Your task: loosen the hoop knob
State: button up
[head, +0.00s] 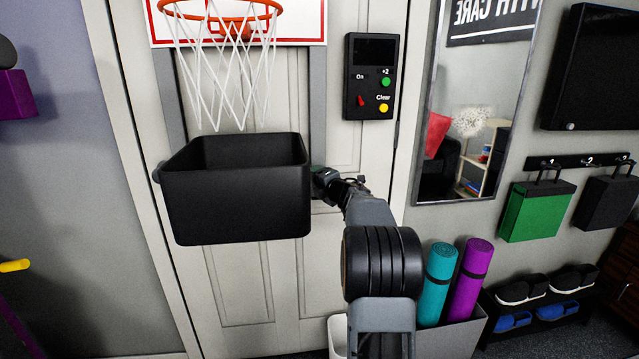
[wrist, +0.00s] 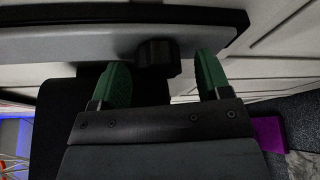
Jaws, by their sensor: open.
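The hoop knob (wrist: 158,58) is a dark, faceted knob on the grey rail (wrist: 100,45) in the wrist view. My gripper (wrist: 160,76) has its two green fingers apart, one on each side of the knob, with visible gaps. Nothing is held. In the head view my gripper (head: 322,180) is at the right edge of the black bin (head: 240,205), and I cannot make out the knob there. The orange hoop (head: 232,20) with its white net hangs above the bin, between grey uprights (head: 317,95) on the door.
A black score box (head: 373,78) is on the door above my arm. A mirror (head: 470,110) hangs to the right. Rolled teal (head: 437,285) and purple (head: 470,280) mats stand in a grey box at lower right, beside a shoe rack (head: 545,300).

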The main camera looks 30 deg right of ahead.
jog(key=shift+s, duration=0.15)
jog(key=s+r, duration=0.1)
jog(key=s, duration=1.2)
jog(key=shift+s+a+r+p, duration=0.2)
jog(key=shift+a+r+p, duration=0.1)
jog(key=shift+a, duration=0.15)
